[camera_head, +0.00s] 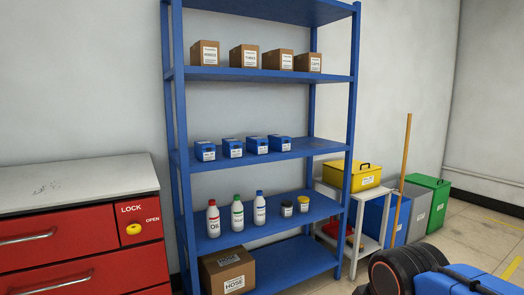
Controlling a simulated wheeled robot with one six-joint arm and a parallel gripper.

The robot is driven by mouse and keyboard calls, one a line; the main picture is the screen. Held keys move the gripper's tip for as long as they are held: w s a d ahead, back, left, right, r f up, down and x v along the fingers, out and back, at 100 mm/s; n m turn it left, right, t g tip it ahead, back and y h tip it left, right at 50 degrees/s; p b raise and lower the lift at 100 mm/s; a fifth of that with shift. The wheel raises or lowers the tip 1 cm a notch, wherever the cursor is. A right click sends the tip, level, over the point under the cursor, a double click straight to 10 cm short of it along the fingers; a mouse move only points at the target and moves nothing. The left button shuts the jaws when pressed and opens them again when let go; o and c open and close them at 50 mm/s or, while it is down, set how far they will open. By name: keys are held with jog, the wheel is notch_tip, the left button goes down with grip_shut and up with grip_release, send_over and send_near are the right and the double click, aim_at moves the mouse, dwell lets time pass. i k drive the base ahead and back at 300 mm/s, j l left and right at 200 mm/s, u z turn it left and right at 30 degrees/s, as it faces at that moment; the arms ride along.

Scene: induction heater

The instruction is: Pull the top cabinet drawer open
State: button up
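The red cabinet (85,252) stands at the left, cut off by the left and bottom picture edges. Its top drawer (80,230) is the upper red front, with a silver bar handle (36,239). The drawer looks shut and flush with the cabinet front. To the right of it is a red panel with a yellow knob (133,229) and the labels LOCK and OPEN. I cannot tell which way the knob is turned. A second drawer (75,277) with its own handle lies below. My gripper is not recognisable in this view.
A blue shelf rack (265,75) stands right of the cabinet, holding boxes, blue bins, bottles and jars. A cardboard box (228,271) sits on its lowest shelf. A black-and-orange round part with blue fills the bottom right.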

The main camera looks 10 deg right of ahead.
aim_at(35, 238)
jog(key=u, duration=1.4)
